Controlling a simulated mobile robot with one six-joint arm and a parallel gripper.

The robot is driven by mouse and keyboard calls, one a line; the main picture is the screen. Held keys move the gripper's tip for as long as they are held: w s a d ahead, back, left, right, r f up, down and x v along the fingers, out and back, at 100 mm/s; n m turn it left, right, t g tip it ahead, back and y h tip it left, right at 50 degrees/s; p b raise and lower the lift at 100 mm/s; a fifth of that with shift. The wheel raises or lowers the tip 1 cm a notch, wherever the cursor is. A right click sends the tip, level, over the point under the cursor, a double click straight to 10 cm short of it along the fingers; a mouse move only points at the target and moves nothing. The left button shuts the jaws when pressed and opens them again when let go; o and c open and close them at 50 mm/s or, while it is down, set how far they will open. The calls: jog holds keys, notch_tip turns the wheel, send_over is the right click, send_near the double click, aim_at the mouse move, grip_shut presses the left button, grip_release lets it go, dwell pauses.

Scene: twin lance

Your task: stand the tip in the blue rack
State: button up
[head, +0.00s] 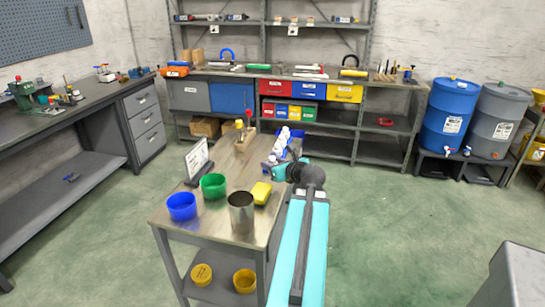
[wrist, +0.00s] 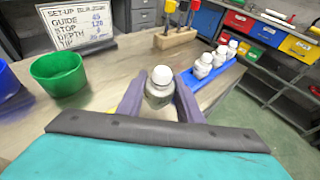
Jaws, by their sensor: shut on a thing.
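My gripper (wrist: 159,92) is shut on a white, bottle-shaped piece with a round cap, which I take to be the tip (wrist: 159,84). The piece is between the two purple fingers, cap up; its lower end is partly hidden by the fingers. The blue rack (wrist: 189,84) is to the right of and beyond the gripper in the wrist view, with several similar white pieces standing in it in a row. In the head view the blue rack (head: 296,149) is at the right edge of the workbench, and my gripper (head: 271,163) is just in front of it.
The workbench (head: 225,170) also holds a sign (head: 197,157), a wooden tool block (head: 243,144), a blue bowl (head: 182,206), a green bowl (head: 213,185), a metal cup (head: 241,212) and a yellow block (head: 261,192). Bare bench top shows left of the gripper.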

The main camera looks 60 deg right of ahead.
jog(key=shift+w+d+f+p, duration=0.2)
jog(key=shift+w+d, duration=0.7)
jog(key=shift+d, duration=0.55)
jog(key=shift+w+d+f+p, duration=0.2)
jog(key=shift+w+d, duration=0.7)
jog(key=shift+d, duration=0.6)
jog(key=shift+w+d+f+p, duration=0.1)
jog(key=shift+w+d+p, duration=0.1)
jog(key=shift+w+d, duration=1)
jog(key=shift+s+d, duration=0.2)
jog(key=shift+s, duration=0.1)
jog(key=shift+f, duration=1.75)
jog(key=shift+f, duration=0.15)
jog(key=o, duration=1.1)
jog(key=shift+o, duration=0.2)
